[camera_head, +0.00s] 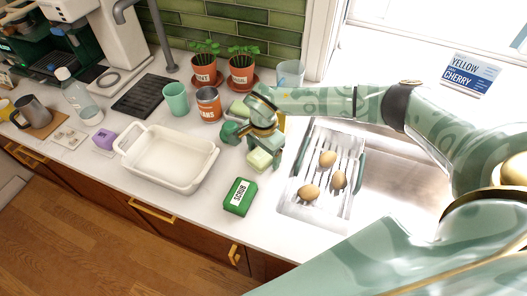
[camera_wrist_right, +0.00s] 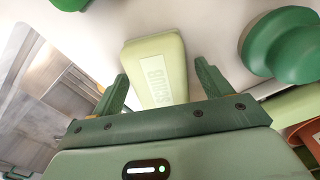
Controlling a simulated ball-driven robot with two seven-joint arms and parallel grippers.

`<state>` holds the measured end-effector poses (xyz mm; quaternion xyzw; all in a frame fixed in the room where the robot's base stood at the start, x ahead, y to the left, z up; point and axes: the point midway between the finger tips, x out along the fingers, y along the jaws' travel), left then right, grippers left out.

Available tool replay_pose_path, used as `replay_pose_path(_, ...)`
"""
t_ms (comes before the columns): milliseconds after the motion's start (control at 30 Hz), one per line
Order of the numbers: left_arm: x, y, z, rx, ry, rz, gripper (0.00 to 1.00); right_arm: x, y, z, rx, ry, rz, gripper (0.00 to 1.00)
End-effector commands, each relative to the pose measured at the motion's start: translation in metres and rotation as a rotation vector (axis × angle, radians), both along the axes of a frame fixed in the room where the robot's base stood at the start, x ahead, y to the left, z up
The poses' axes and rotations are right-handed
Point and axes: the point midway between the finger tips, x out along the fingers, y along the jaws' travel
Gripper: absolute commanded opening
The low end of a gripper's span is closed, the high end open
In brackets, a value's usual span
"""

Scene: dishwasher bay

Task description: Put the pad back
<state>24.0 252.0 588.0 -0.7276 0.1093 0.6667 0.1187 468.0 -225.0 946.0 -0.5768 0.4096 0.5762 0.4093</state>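I see gaps between the fingers and the pad. In the head view the gripper and wrist partly hide the pad. My left gripper is in neither view.
A green-knobbed thing (camera_head: 231,131) stands beside the gripper, near a pale green dish-like object (camera_head: 239,109) and a beans can (camera_head: 208,104). A green box (camera_head: 240,196) lies in front. A white baking dish (camera_head: 168,158) is left. The sink rack (camera_head: 318,197) holds several egg-shaped things.

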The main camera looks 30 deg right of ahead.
Motion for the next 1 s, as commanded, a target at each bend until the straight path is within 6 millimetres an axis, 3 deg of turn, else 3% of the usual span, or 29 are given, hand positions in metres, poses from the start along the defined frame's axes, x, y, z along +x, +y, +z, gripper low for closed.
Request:
replay_pose_path(267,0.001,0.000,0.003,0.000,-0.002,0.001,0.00,0.001,0.000,0.012,0.000,-0.004,0.001,0.78)
replay_pose_path(700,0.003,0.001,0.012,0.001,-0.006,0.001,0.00,0.001,0.000,0.105,0.000,-0.003,0.000,0.78)
replay_pose_path(1000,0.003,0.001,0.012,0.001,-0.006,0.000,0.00,0.000,0.000,0.124,0.000,0.001,-0.001,0.78)
